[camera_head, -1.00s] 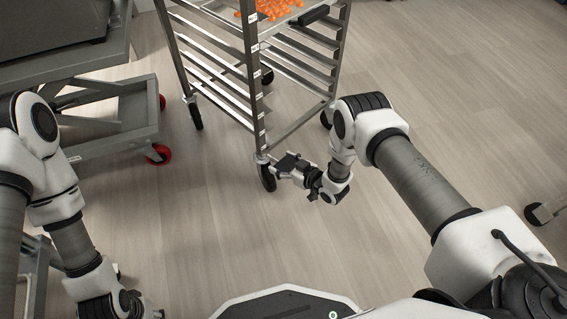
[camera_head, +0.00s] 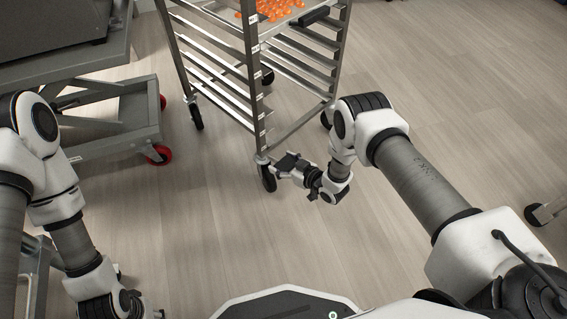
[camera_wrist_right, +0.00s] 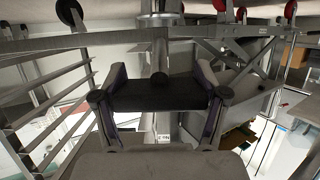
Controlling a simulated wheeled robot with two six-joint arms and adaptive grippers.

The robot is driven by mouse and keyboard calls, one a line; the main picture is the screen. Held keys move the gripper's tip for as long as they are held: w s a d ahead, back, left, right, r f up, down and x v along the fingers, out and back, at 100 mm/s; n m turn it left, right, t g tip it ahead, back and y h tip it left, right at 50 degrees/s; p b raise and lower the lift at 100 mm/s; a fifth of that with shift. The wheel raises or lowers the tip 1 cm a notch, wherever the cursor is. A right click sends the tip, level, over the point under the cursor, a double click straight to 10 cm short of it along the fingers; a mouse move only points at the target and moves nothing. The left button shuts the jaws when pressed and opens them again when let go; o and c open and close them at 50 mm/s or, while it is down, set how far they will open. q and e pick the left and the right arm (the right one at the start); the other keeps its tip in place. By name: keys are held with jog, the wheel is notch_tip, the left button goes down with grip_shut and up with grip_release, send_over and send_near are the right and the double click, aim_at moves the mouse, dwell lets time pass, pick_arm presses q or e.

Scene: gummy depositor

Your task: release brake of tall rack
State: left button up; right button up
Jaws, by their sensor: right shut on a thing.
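The tall rack (camera_head: 256,75) is a metal frame with several slide rails, standing upright on black casters. Its front caster (camera_head: 267,178) is right beside my right gripper (camera_head: 281,164), which reaches in low from the right. In the right wrist view, which looks upside down, the two fingers of my right gripper (camera_wrist_right: 158,80) stand either side of the rack's front post foot. The gripper is shut on the caster's brake part, which is mostly hidden by the gripper. My left gripper (camera_head: 148,309) is at the bottom left edge, partly cut off and far from the rack.
A tray of orange gummies (camera_head: 267,10) sits in the rack's top. A grey metal lift cart (camera_head: 110,125) with red casters (camera_head: 159,154) stands to the left of the rack. Another caster (camera_head: 536,214) shows at the right edge. The wooden floor in front is clear.

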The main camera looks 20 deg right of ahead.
jog(key=shift+w+a+r, duration=0.25)
jog(key=shift+w+r, duration=0.05)
jog(key=shift+r, duration=0.15)
jog(key=o, duration=1.7)
jog(key=shift+c, duration=0.2)
jog(key=shift+a, duration=0.1)
jog(key=shift+s+f, duration=0.1)
jog(key=shift+s+d, duration=0.25)
jog(key=shift+d, duration=0.05)
jog(key=v, duration=1.1)
jog(key=shift+s, duration=0.2)
